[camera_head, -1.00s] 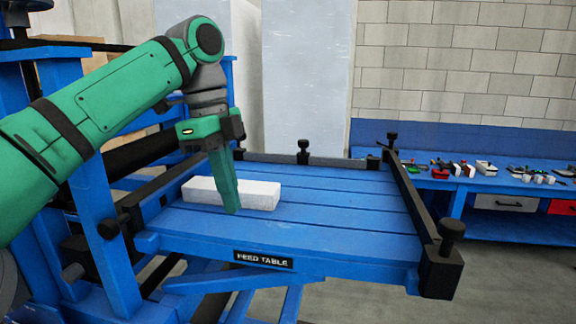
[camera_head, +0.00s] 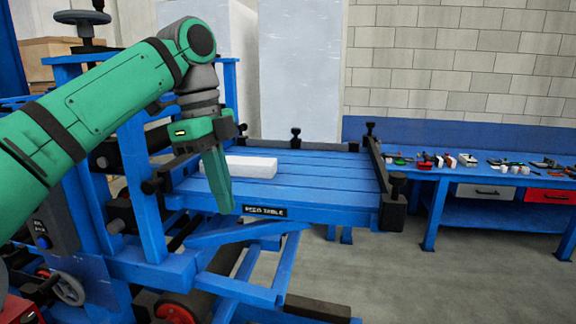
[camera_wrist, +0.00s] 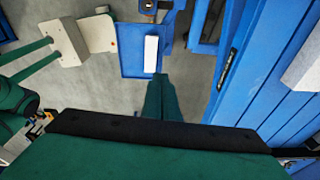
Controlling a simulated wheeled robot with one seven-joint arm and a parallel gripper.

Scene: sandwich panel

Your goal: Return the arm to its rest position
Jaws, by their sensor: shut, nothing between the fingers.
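My arm is green and bent, coming in from the left in the head view. My gripper (camera_head: 226,208) points down with its fingers together and nothing between them. In the head view its fingers overlap the near left edge of the blue feed table (camera_head: 330,186). In the wrist view the green fingers (camera_wrist: 163,82) are together over open space, and the feed table's planks (camera_wrist: 268,92) lie to their right. A white block (camera_head: 238,166) lies on the feed table, partly hidden behind my gripper. It also shows at the right edge of the wrist view (camera_wrist: 304,68).
A blue machine frame with a handwheel (camera_head: 68,288) stands at the left. A blue workbench (camera_head: 480,210) with small tools stands along the right wall. Bare floor (camera_head: 440,285) lies at front right. The wrist view shows a blue tray (camera_wrist: 131,60) carrying a white piece.

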